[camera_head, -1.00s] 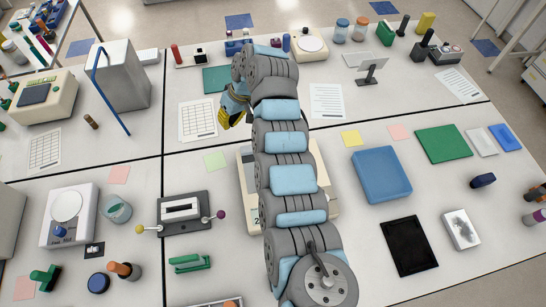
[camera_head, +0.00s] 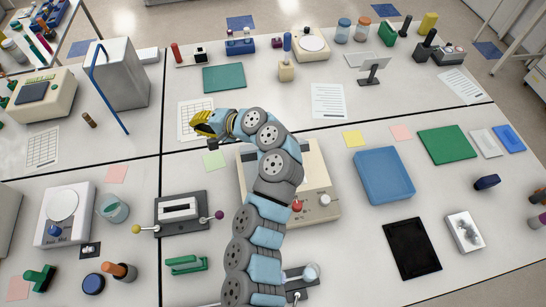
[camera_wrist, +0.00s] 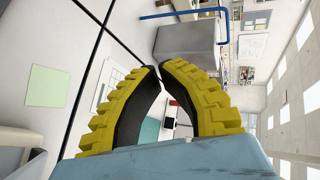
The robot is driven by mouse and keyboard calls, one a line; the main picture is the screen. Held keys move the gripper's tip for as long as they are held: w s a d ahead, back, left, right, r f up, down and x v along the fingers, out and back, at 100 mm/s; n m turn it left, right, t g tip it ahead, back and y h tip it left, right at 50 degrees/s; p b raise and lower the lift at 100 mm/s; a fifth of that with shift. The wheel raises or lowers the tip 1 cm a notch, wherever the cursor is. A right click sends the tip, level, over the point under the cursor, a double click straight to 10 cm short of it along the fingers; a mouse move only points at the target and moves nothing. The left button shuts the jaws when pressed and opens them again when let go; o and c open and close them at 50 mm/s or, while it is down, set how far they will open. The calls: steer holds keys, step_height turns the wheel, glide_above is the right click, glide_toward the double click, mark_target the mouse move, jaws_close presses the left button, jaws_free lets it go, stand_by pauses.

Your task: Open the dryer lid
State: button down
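No label marks the dryer, and I cannot tell for sure which device it is. A beige device (camera_head: 325,180) with a red knob and a pale knob stands at centre, partly hidden under my arm. A grey box (camera_head: 122,78) with a long blue bar (camera_head: 104,88) along its side stands at the upper left; the box also shows at the top of the wrist view (camera_wrist: 188,42). My gripper (camera_head: 199,126) is above the bench, left of the beige device and right of the grey box. In the wrist view its yellow fingers (camera_wrist: 158,69) curve together with tips almost touching, holding nothing.
A beige machine with a dark panel (camera_head: 38,92) stands far left. A black holder with side knobs (camera_head: 180,212) lies below my gripper. A printed sheet (camera_head: 190,112) and a green note (camera_head: 214,160) lie near it. A blue tray (camera_head: 383,175) is to the right.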

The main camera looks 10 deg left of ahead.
mark_target(255, 152)
steer(key=s+d+m+t, duration=0.1)
steer(key=d+m+t, duration=0.2)
steer(key=d+m, duration=0.2)
steer(key=d+m+t+b, duration=0.1)
steer(key=d+m+t, duration=0.3)
steer(key=d+m, duration=0.2)
steer(key=s+d+m+t, duration=0.1)
steer(key=d+m+t, duration=0.3)
steer(key=d+m, duration=0.2)
steer(key=shift+s+d+r+b, duration=0.1)
steer(key=shift+s+r+b, duration=0.15)
steer(key=shift+s+b, duration=0.15)
steer(key=s+d+f+m+t+h, duration=0.3)
steer(key=s+d+f+m+h, duration=0.4)
steer(key=s+d+f+m, duration=0.5)
steer(key=shift+m+y, duration=0.3)
steer(key=shift+y, duration=0.1)
steer(key=x, duration=0.8)
steer(key=a+r+p+x, duration=0.1)
steer(key=x, duration=0.3)
steer(key=shift+a+r, duration=0.1)
steer(key=shift+a, duration=0.15)
steer(key=shift+w+a+r+p, duration=0.35)
steer(key=shift+w+r, duration=0.25)
steer(key=shift+w, duration=0.15)
steer(key=shift+w+a+r+p, duration=0.3)
steer(key=shift+w+r, duration=0.3)
steer(key=shift+w, duration=0.1)
